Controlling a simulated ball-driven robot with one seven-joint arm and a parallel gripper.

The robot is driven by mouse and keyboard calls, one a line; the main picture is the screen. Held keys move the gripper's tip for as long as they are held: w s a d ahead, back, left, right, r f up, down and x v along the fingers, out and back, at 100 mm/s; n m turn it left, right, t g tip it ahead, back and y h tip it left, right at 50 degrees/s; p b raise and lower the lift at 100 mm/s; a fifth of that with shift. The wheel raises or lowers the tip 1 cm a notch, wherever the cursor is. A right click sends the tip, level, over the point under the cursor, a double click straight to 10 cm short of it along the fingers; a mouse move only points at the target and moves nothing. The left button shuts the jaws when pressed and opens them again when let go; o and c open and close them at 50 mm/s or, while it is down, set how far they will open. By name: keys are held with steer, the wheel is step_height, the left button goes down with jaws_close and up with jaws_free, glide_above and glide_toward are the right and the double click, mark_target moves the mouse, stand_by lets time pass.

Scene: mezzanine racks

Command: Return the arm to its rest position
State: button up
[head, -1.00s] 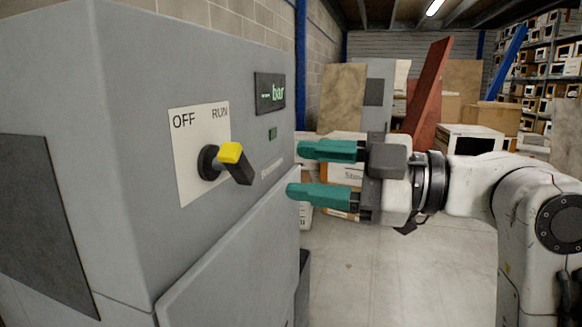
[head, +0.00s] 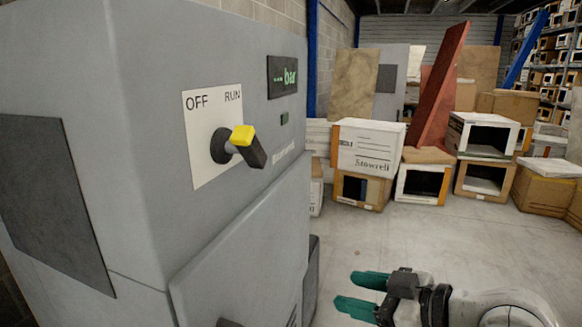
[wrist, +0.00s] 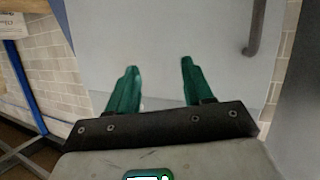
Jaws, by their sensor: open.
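My gripper (head: 362,294) is low at the bottom right of the head view, with its two teal fingers apart and nothing between them. It is clear of the grey machine cabinet (head: 90,150) on the left. In the wrist view my gripper (wrist: 156,85) is also open and empty, in front of a pale grey panel (wrist: 165,35) with a dark bar handle (wrist: 255,28).
White and brown boxes (head: 366,147) stand stacked behind, with a leaning red beam (head: 438,90) and shelving at the far right. Open concrete floor (head: 420,237) lies between the boxes and my arm. A dark block (head: 310,277) stands beside the cabinet's lower right edge.

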steer(key=s+d+f+m+g+h, duration=0.1)
steer(key=s+d+f+m+h, duration=0.15)
steer(key=s+f, duration=0.4)
steer(key=s+d+f+m+g+h, duration=0.2)
steer(key=s+d+f+m, duration=0.15)
steer(key=f, duration=0.65)
steer(key=s+d+f+m+g+h, duration=0.1)
steer(key=s+d+f+m+h, duration=0.15)
steer(key=s+f, duration=0.4)
steer(key=s+d+f+m+g+h, duration=0.2)
steer(key=s+d+f, duration=0.2)
steer(key=s, duration=0.3)
steer(key=s+d+f+m+g+h, duration=0.1)
steer(key=s+d+f+g+h, duration=0.2)
steer(key=s, duration=0.5)
step_height(320, 180, up, 14)
steer(key=t+y+p, duration=0.1)
steer(key=p, duration=1.5)
steer(key=shift+s+d+r, duration=0.25)
steer(key=shift+s+d, duration=0.1)
